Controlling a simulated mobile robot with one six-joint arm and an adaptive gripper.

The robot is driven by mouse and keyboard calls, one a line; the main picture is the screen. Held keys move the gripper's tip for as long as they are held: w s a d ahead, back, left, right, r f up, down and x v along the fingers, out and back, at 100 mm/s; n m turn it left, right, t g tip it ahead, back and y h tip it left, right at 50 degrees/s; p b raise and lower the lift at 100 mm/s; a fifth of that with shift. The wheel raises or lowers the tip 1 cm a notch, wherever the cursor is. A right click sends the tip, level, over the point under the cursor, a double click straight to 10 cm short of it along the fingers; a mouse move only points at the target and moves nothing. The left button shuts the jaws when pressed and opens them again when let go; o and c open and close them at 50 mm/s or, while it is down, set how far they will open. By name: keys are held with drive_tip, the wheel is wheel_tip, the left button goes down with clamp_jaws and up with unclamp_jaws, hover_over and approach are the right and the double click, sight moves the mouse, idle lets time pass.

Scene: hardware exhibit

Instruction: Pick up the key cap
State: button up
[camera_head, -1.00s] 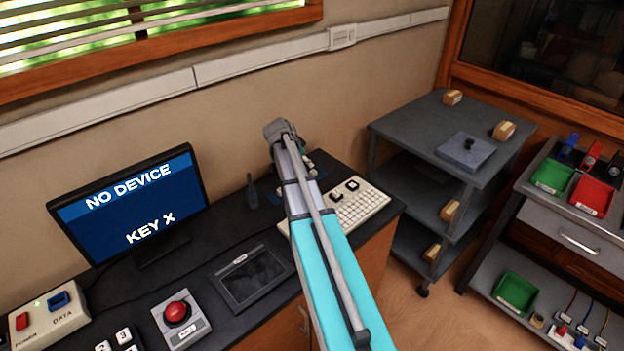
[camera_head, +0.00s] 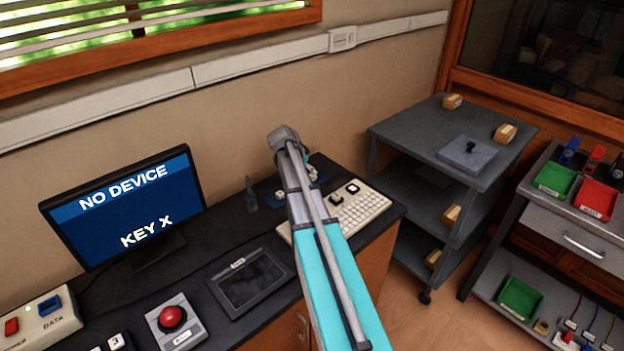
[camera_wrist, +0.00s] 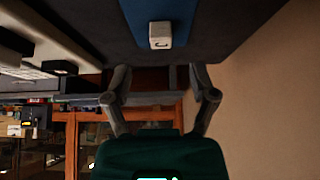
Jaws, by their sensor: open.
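In the wrist view, a small white key cap (camera_wrist: 160,35) sits on a blue mat (camera_wrist: 143,10) at the top of the picture. My gripper (camera_wrist: 161,78) is open and empty, with its two fingers spread apart. The cap shows between the lines of the fingers, apart from them. Small pale pieces show beside the arm there, but I cannot tell which is this cap.
A white keyboard (camera_head: 372,206) with two dark raised keys lies right of my arm. A monitor (camera_head: 125,208) reads "NO DEVICE" and "KEY X". A dark tablet (camera_head: 250,282) and a red button box (camera_head: 174,320) lie in front. A grey cart (camera_head: 415,130) stands right of the desk.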

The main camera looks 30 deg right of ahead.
sight(312, 175)
drive_tip(key=shift+a+b+x, duration=0.25)
drive_tip(key=shift+b+x, duration=0.95)
drive_tip(key=shift+x, duration=0.3)
drive_tip(key=shift+b+x, duration=0.75)
drive_tip(key=shift+x, duration=0.3)
drive_tip(key=c, duration=0.8)
